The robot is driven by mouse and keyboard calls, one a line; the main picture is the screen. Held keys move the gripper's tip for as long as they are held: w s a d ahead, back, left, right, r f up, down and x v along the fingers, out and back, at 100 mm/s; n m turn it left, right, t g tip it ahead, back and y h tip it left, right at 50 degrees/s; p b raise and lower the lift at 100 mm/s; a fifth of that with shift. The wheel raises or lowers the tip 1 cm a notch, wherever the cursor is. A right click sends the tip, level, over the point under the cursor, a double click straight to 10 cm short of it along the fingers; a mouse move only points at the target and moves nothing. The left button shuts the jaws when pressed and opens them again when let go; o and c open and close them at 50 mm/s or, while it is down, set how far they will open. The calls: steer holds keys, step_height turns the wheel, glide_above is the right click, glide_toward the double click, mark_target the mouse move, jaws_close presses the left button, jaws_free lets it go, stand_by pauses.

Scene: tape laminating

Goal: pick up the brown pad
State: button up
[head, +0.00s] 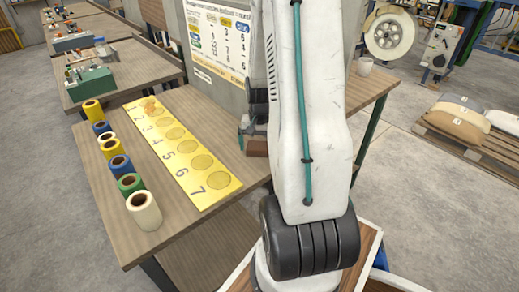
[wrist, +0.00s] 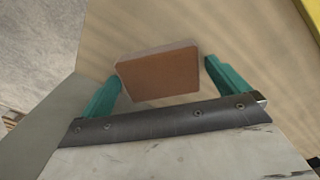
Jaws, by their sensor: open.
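The brown pad (wrist: 160,74) shows in the wrist view as a flat rectangular block with a brown face and paler edges. It lies between the two teal fingers of my gripper (wrist: 162,84), which is open. A gap shows between the pad and the right finger; the left finger is close to the pad's left edge, and I cannot tell whether it touches. In the head view the brown pad (head: 257,146) is partly visible beside my white arm, near the back of the wooden table. My gripper (head: 247,134) is mostly hidden behind the arm there.
A yellow numbered board (head: 205,190) with round spots lies on the wooden table (head: 180,235). Several tape rolls (head: 143,210) stand in a row left of it. A grey panel with a poster (head: 217,40) rises behind. A white cup (head: 365,66) stands further right.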

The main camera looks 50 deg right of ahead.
mark_target(257, 147)
steer(key=shift+f, duration=0.1)
steer(key=c, duration=1)
steer(key=shift+o, duration=0.2)
steer(key=shift+w+a+r, duration=0.1)
steer(key=shift+a+r, duration=0.1)
steer(key=shift+r, duration=0.3)
steer(key=r, duration=0.6)
steer(key=shift+a+r, duration=0.1)
steer(key=shift+a, duration=0.3)
steer(key=w+a, duration=0.1)
steer(key=a, duration=0.5)
steer(key=w+a, duration=0.2)
steer(key=a, duration=0.4)
steer(key=w+a, duration=0.1)
steer(key=a, duration=0.5)
steer(key=shift+w+a, duration=0.15)
steer(key=shift+w, duration=0.1)
steer(key=shift+s, duration=0.1)
